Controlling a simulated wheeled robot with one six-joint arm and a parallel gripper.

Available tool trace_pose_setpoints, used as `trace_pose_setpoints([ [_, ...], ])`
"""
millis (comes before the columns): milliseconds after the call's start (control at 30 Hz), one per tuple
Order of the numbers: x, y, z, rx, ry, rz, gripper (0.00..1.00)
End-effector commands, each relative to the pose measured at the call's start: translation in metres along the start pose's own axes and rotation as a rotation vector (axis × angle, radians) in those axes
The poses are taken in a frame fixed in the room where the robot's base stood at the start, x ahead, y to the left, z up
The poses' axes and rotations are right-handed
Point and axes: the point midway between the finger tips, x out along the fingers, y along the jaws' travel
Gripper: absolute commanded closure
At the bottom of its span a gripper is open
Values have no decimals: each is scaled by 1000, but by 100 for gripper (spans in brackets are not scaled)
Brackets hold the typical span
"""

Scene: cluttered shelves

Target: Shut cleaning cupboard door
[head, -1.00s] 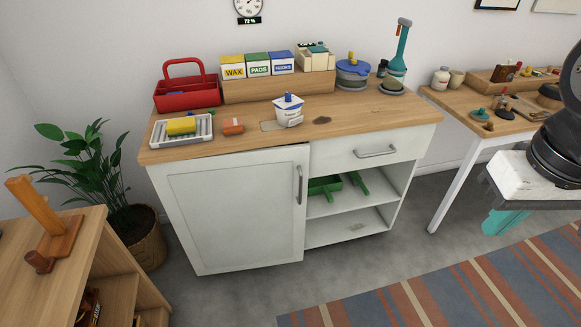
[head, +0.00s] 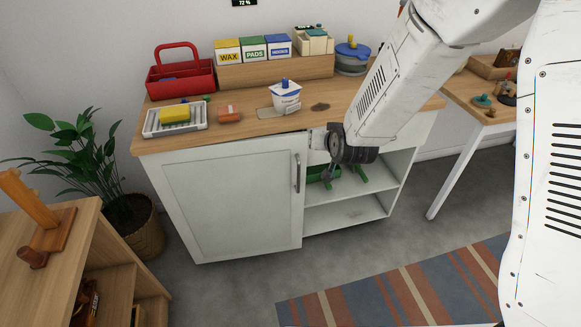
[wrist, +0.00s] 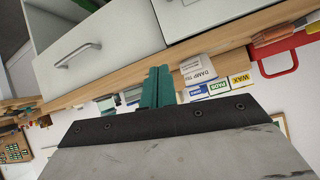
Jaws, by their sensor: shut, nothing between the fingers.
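The white cupboard door (head: 230,200) is the left front of the cupboard under the wooden worktop, with an upright metal handle (head: 298,172) near its right edge. It stands close to its frame, with a thin dark gap along the top towards the right; I cannot tell exactly how far ajar it is. In the wrist view, which is nearly upside down, part of the door (wrist: 205,12) shows at the top. My gripper (wrist: 158,86) has its teal fingers together and empty. In the head view it is right of the door handle, before the drawer and shelves, its fingertips mostly hidden.
The drawer front with its handle (wrist: 78,55) is close to my gripper. Open shelves (head: 345,210) are right of the door. A white tub (head: 286,96), a red caddy (head: 180,76) and boxes stand on the worktop. A plant (head: 85,150) and a low wooden shelf unit (head: 100,250) are at left.

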Motion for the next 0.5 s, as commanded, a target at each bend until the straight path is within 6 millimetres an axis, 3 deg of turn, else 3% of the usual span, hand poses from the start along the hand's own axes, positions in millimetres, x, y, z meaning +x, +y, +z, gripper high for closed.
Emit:
trace_pose_setpoints([
  [33, 19, -6, 18, -9, 31, 0, 100],
  [200, 61, -25, 64, -38, 204, -4, 100],
  [333, 78, -35, 105, -74, 337, -11, 100],
  [500, 81, -43, 154, -124, 484, -28, 100],
])
